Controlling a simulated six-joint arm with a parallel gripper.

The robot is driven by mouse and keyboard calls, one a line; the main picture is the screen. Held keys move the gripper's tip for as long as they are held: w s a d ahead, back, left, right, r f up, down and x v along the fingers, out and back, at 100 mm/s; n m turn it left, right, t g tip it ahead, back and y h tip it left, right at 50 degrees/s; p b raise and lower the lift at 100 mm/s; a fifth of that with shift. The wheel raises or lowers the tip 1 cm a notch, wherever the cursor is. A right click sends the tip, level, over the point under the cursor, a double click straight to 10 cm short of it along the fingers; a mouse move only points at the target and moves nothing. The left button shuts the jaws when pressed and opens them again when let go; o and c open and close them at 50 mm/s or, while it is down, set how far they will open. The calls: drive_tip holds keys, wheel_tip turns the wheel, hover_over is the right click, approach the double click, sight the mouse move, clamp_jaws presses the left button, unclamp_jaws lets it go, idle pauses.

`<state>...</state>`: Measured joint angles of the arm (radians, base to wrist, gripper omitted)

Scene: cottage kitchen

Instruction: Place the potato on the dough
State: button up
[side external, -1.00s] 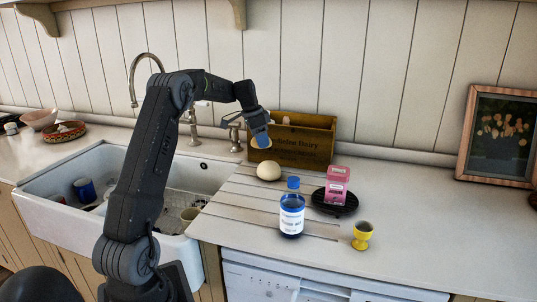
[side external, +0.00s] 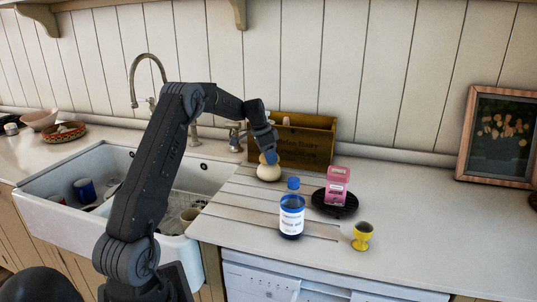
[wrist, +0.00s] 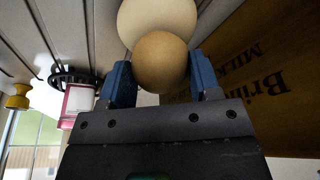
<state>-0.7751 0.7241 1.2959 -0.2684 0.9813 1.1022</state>
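The potato (wrist: 160,62) is a round brown ball between the blue fingertips of my gripper (side external: 269,157) in the wrist view. The fingers sit close against both of its sides, so my gripper (wrist: 161,75) looks shut on it. The dough (side external: 268,173) is a pale round ball on the ribbed drainboard. My gripper is right above it in the side view. In the wrist view the dough (wrist: 155,18) shows directly behind the potato. The potato is at the top of the dough; whether they touch is hard to tell.
A wooden crate (side external: 308,148) stands just behind the dough. A blue-capped bottle (side external: 291,217), a pink box (side external: 337,184) on a black stand (side external: 334,207) and a yellow egg cup (side external: 362,237) stand to the right. The sink (side external: 60,185) is to the left.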

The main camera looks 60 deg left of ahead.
drive_tip(key=o, duration=0.4)
drive_tip(key=shift+o, duration=0.2)
drive_tip(key=shift+r, duration=0.1)
drive_tip(key=d+v, duration=0.1)
drive_tip(key=v, duration=1.1)
drive_tip(key=s+d+r, duration=0.1)
drive_tip(key=d+r, duration=0.2)
drive_tip(key=d, duration=0.4)
drive_tip(key=d+r, duration=0.3)
drive_tip(key=d, duration=0.5)
drive_tip(key=s+d+n+t+y, duration=0.1)
drive_tip(key=s+d, duration=0.5)
drive_tip(key=d, duration=0.2)
drive_tip(key=s+d, duration=0.6)
drive_tip(key=d, duration=0.3)
drive_tip(key=s+d+f+n+t, duration=0.1)
drive_tip(key=s+d+f, duration=0.4)
drive_tip(key=s, duration=0.4)
drive_tip(key=shift+s+d+f, duration=0.35)
drive_tip(key=shift+d+f, duration=0.05)
drive_tip(key=shift+d, duration=0.1)
